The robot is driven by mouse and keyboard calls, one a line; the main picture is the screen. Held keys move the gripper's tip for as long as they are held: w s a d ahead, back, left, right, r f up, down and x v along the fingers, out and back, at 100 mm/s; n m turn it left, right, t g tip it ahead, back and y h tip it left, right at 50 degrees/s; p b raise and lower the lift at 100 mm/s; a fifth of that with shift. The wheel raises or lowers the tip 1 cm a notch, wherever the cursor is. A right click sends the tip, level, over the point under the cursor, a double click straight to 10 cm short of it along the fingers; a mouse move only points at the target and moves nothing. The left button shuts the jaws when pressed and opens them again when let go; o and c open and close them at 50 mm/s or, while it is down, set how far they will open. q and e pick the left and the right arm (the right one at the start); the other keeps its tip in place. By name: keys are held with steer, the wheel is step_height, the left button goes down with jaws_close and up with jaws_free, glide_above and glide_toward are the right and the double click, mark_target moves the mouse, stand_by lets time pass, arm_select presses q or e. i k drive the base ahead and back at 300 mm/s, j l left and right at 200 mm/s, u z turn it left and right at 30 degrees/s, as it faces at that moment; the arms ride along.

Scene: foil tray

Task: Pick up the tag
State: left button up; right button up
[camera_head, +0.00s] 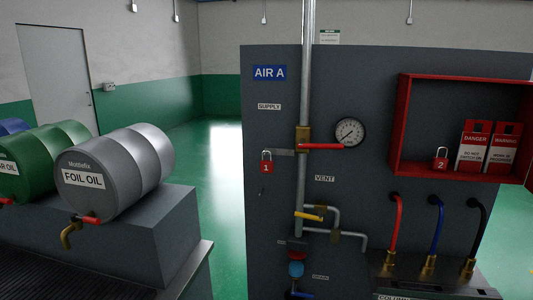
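A red and white DANGER tag (473,147) stands in an open red box (402,128) on the right of the grey panel. A second red and white tag, marked WARNING (504,150), stands just to its right. A red padlock numbered 2 (440,160) is in the same box, left of the tags. Which of the two tags is meant cannot be told from the picture. Neither of my grippers is in view.
The grey panel (270,215) carries a pipe (308,90), a red-handled valve (322,146), a padlock numbered 1 (266,166) and a gauge (350,132). Red, blue and black hoses (437,230) rise below the box. Oil drums (125,170) lie at left. Green floor (222,180) is clear behind.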

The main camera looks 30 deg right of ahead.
mark_target(472, 145)
steer(key=z, duration=2.25)
